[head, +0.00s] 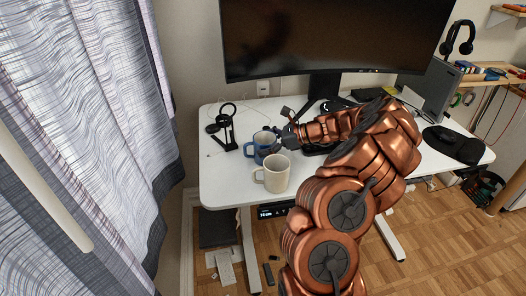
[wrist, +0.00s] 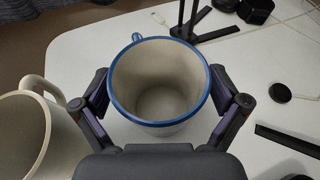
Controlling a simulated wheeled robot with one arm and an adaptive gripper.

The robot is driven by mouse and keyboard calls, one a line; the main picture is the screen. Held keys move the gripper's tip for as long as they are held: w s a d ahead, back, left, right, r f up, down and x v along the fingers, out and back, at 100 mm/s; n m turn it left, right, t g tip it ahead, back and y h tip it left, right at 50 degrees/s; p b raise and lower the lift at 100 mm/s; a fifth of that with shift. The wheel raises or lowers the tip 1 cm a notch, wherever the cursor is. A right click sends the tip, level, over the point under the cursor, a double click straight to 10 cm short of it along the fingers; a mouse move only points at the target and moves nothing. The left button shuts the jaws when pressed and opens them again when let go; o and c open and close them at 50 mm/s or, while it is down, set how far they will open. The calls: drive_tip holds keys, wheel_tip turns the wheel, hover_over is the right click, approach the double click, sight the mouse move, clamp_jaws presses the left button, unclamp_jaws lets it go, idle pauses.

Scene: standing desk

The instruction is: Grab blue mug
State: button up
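The blue mug (head: 263,147) stands upright on the white desk, with its handle to the left in the head view. In the wrist view the blue mug (wrist: 160,122) shows a blue rim and a pale, empty inside. My gripper (head: 282,137) is at the mug's right side in the head view. In the wrist view my gripper (wrist: 162,103) has its fingers spread, one on each side of the mug. Small gaps seem to show between the fingers and the mug; contact low down is hidden.
A cream mug (head: 273,174) stands close to the blue mug, nearer the desk's front edge; it also shows in the wrist view (wrist: 22,135). A black stand (head: 227,130) is behind to the left. A monitor (head: 335,40) rises at the back. The white desk (head: 222,185) is clear at front left.

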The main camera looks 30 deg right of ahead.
drive_tip(key=c, duration=1.2)
drive_tip(key=shift+c, duration=0.2)
